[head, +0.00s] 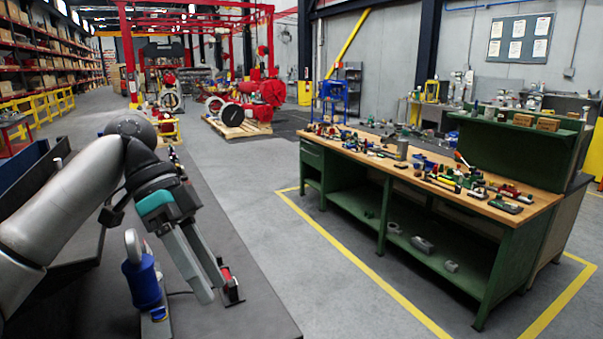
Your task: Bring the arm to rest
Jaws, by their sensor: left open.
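My left arm (62,215) comes in from the left edge and bends down at a dark joint. My left gripper (212,292) hangs over the dark table (245,318), its two long grey fingers apart and nothing seen between them. A blue cylindrical part with a silver ring-like top (145,282) stands to the left of the fingers. A small red and dark part (230,285) is just to the right of the fingertips, partly hidden by them; I cannot tell whether they touch. My right gripper is not in view.
Dark bins or walls (35,180) stand at the table's left side, behind my arm. A green workbench (420,190) crowded with tools stands across the aisle to the right, inside yellow floor lines. The grey floor (290,255) between is clear.

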